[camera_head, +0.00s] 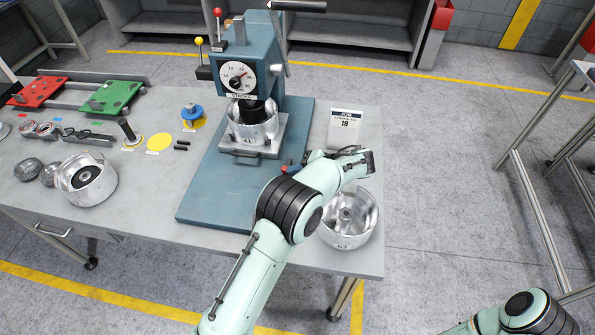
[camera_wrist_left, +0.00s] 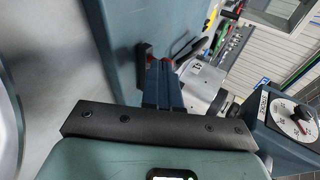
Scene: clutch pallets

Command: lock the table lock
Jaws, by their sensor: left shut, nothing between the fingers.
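The table lock (camera_head: 284,169), a small dark piece with a red part, sits on the press's blue base, right of the sliding table (camera_head: 268,140). In the left wrist view, a black lever (camera_wrist_left: 143,54) with red at it stands just beyond my left gripper (camera_wrist_left: 162,62). The fingers there are together, with nothing held. In the head view my left gripper (camera_head: 308,158) points left towards the lock, close to it; the arm hides part of this area. I cannot tell whether the fingertips touch the lock. My right gripper is out of view.
The blue press (camera_head: 248,60) holds a metal drum (camera_head: 253,124) on its table. A job card (camera_head: 345,128) stands behind the wrist. Small parts lie at the left.

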